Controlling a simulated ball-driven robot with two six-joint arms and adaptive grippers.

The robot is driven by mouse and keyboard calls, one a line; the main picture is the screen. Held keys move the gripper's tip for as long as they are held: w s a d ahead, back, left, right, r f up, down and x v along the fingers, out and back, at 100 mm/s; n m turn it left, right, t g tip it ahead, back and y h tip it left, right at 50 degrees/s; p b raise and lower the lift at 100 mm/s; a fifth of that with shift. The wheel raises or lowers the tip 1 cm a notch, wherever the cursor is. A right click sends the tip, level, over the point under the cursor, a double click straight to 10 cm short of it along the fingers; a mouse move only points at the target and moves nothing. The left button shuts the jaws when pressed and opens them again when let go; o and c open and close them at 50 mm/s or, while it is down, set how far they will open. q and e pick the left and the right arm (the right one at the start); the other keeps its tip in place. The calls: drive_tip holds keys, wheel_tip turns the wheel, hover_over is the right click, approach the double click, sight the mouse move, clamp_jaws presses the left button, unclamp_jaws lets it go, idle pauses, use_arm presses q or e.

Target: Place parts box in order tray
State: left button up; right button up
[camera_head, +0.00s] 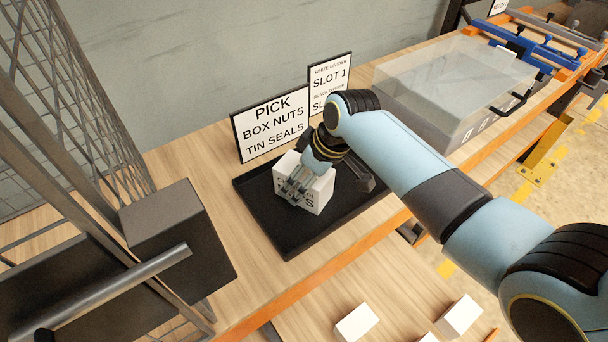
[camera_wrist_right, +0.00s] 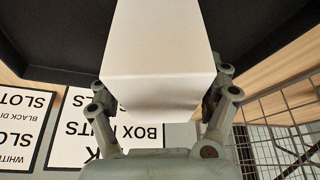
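The white parts box (camera_head: 319,191) with dark lettering is over the black order tray (camera_head: 272,232), low against its floor; I cannot tell whether it touches the floor. My right gripper (camera_head: 296,191) reaches over the box from behind, and its fingers cover part of the lettering. In the right wrist view the box (camera_wrist_right: 160,45) fills the space between the two fingertips (camera_wrist_right: 163,88), which press close on its sides. The tray's dark surface (camera_wrist_right: 60,35) shows around it. My left gripper is not in view.
A sign reading "PICK BOX NUTS TIN SEALS" (camera_head: 271,124) and a slot sign (camera_head: 330,78) stand behind the tray. A dark block (camera_head: 180,240) and wire mesh are at left. A clear-lidded bin (camera_head: 455,85) is at right. White boxes (camera_head: 357,322) lie lower down.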

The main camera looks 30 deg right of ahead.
drive_tip(key=shift+o, duration=0.6)
drive_tip(key=shift+r, duration=0.15)
drive_tip(key=shift+d+r, duration=0.1)
drive_tip(key=shift+r, duration=0.15)
drive_tip(key=v, duration=1.1)
drive_tip(key=shift+s+r, duration=0.2)
